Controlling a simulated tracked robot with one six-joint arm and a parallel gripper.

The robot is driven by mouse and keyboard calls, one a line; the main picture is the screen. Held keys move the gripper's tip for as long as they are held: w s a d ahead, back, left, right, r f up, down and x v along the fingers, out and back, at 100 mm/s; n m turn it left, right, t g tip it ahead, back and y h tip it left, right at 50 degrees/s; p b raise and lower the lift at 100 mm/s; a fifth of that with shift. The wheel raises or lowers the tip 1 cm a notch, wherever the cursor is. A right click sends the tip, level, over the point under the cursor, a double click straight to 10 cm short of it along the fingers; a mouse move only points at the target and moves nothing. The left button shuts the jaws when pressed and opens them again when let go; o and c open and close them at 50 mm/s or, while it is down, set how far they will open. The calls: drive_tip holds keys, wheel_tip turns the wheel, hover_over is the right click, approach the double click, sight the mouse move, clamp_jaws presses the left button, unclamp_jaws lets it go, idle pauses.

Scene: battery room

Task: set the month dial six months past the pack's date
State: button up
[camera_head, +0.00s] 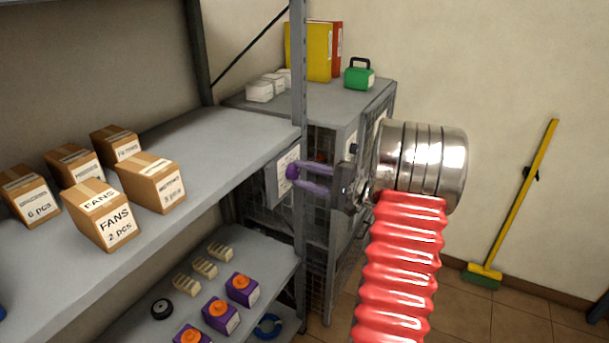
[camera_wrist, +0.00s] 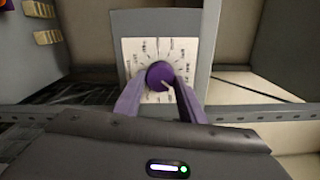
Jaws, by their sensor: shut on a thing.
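The month dial is a round purple knob (camera_wrist: 160,74) on a white plate (camera_wrist: 132,52) with a ring of small month marks too small to read. A pale line on the knob points to the lower right. In the head view, the plate (camera_head: 285,160) is on a grey panel at the shelf's right end. My gripper (camera_wrist: 159,80) is shut on the knob, one purple finger on each side. In the head view, my gripper (camera_head: 294,173) reaches it from the right and covers part of it. No date is readable on any pack.
Purple boxes with orange tops (camera_head: 220,314) stand on the lower shelf beside pale blocks (camera_head: 205,267) and a black wheel (camera_head: 162,309). Cardboard boxes (camera_head: 100,213) fill the upper shelf's left part. A wire-sided cabinet (camera_head: 317,264) stands close behind my gripper. A broom (camera_head: 520,205) leans on the wall.

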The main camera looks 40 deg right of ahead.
drive_tip(key=shift+f, duration=0.25)
drive_tip(key=o, duration=1)
drive_tip(key=shift+r, duration=0.15)
drive_tip(key=shift+o, duration=0.2)
drive_tip(key=shift+s, duration=0.15)
drive_tip(key=v, duration=1.3)
drive_tip(key=shift+s, duration=0.3)
drive_tip(key=shift+d, duration=0.1)
